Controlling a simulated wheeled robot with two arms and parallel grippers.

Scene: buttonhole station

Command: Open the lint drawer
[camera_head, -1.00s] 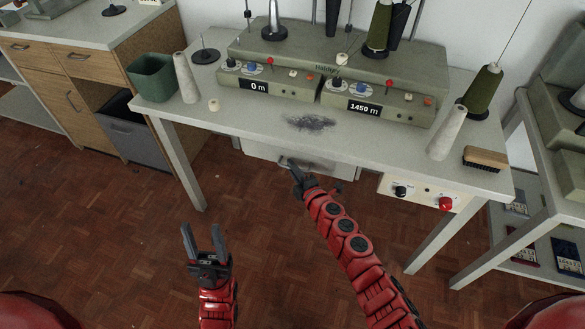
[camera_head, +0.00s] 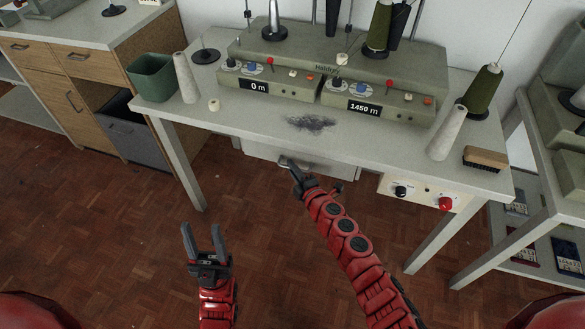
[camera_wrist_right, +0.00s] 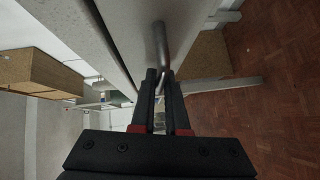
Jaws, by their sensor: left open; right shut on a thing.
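The lint drawer (camera_head: 265,152) is a pale grey front under the middle of the worktable. Its bar handle (camera_wrist_right: 160,42) shows in the right wrist view, between the tips of my right gripper (camera_wrist_right: 161,76). In the head view, my right gripper (camera_head: 287,164) is at the drawer front, shut on the handle and hiding part of it. I cannot see any clear gap that shows the drawer pulled out. My left gripper (camera_head: 202,240) is open and empty, low in front of the table and apart from everything.
The worktable (camera_head: 250,125) carries a winder unit (camera_head: 330,60), a lint pile (camera_head: 310,123), cones and a brush (camera_head: 485,158). A control panel (camera_head: 422,192) hangs under the table, right of the drawer. The floor (camera_head: 120,230) in front is free.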

